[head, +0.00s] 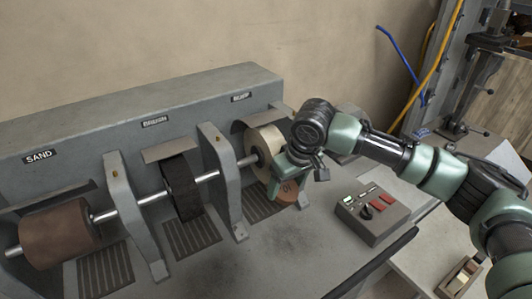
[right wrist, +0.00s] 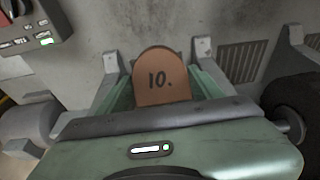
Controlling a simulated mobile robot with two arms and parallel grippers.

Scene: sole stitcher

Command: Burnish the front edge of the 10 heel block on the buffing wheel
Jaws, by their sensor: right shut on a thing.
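The heel block marked 10 (head: 287,187) is a flat brown piece with a rounded end. In the right wrist view the block (right wrist: 158,75) sits between the two fingers with its number facing the camera. My right gripper (head: 288,180) is shut on it. The pale buffing wheel (head: 262,146) is at the right end of the machine's shaft. The gripper and block are beside its lower right side, and the gripper hides part of the wheel. I cannot tell whether the block touches the wheel. My left gripper is not in view.
The shaft also carries a black brush wheel (head: 182,188) and a brown sanding drum (head: 60,234), with grey upright supports (head: 222,180) between. Open bench top lies in front.

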